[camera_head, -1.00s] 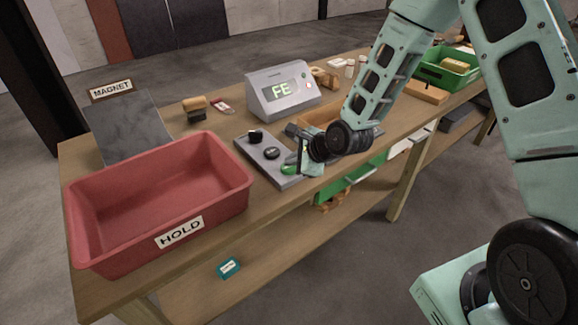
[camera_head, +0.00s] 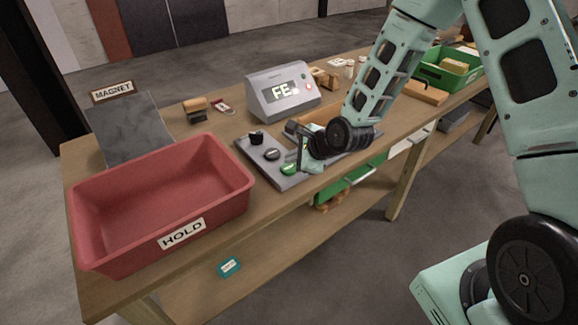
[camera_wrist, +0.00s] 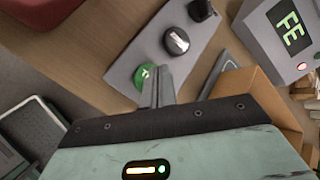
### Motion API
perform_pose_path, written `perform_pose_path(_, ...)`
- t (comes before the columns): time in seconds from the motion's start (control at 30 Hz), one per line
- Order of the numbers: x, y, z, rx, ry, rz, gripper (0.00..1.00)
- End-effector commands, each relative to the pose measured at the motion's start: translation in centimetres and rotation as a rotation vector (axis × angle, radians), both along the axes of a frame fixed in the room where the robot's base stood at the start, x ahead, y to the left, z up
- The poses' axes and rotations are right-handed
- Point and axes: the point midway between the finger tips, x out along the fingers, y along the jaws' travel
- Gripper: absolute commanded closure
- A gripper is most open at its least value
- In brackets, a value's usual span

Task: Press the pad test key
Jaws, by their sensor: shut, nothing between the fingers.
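A grey control panel (camera_head: 252,157) lies on the bench with a black knob (camera_head: 256,137), a black round key (camera_head: 271,154) and a green round key (camera_head: 288,169). In the wrist view the green key (camera_wrist: 144,76) and the black key (camera_wrist: 176,40) both carry small marks too small to read. My gripper (camera_wrist: 160,72) is shut and empty. Its fingertips are right beside the green key and overlap its edge in the wrist view; I cannot tell whether they touch it. In the head view my gripper (camera_head: 302,160) is over the panel's near right end.
A grey detector unit (camera_head: 283,92) showing "FE" stands behind the panel. A red HOLD bin (camera_head: 214,208) is at left, beside a dark slab (camera_head: 130,130) marked MAGNET. A green bin (camera_head: 443,72) stands far right. A wooden tray edge (camera_wrist: 253,95) is close beside my gripper.

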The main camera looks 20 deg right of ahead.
Motion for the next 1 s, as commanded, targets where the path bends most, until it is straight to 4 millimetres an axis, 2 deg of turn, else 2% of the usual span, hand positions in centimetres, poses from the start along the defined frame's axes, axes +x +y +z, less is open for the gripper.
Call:
perform_pose_path(0.17,0.0,0.0,0.5,0.0,-0.001,-0.001,1.0)
perform_pose_path(0.63,0.0,0.0,4.9,0.0,-0.001,-0.001,1.0)
perform_pose_path(1.0,0.0,0.0,5.0,0.0,-0.001,-0.001,1.0)
